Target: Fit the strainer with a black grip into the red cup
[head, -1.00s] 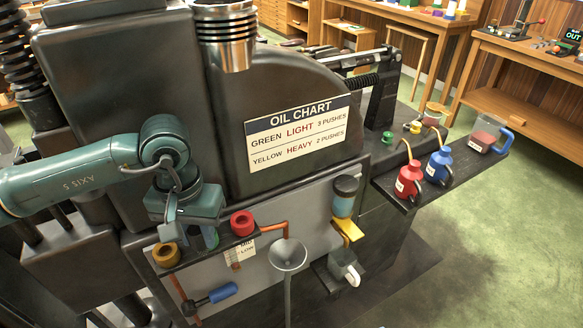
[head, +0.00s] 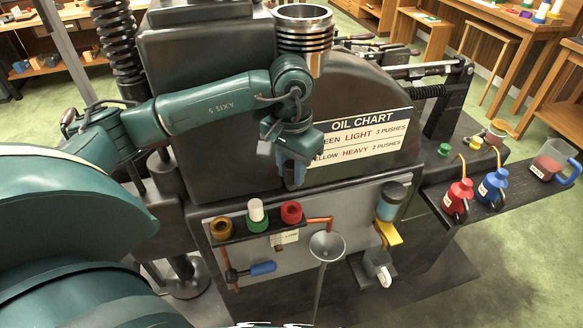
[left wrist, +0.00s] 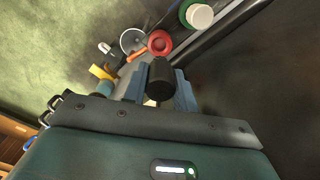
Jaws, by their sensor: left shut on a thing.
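The red cup (head: 291,212) sits at the right end of a dark shelf on the machine's front, its round opening showing. It also shows in the left wrist view (left wrist: 160,43), just beyond the held piece. My left gripper (head: 292,180) is in front of the machine, above the red cup in the head view. In the left wrist view, its blue fingers (left wrist: 158,90) are shut on the strainer's black grip (left wrist: 160,76); the strainer's lower part is mostly hidden. My right gripper is not in view.
A green cup (head: 258,226) with a white piece in it and an ochre cup (head: 221,228) stand left of the red cup. A grey funnel (head: 327,245) and orange pipe (head: 320,221) are close on the right. The oil chart (head: 365,140) is behind.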

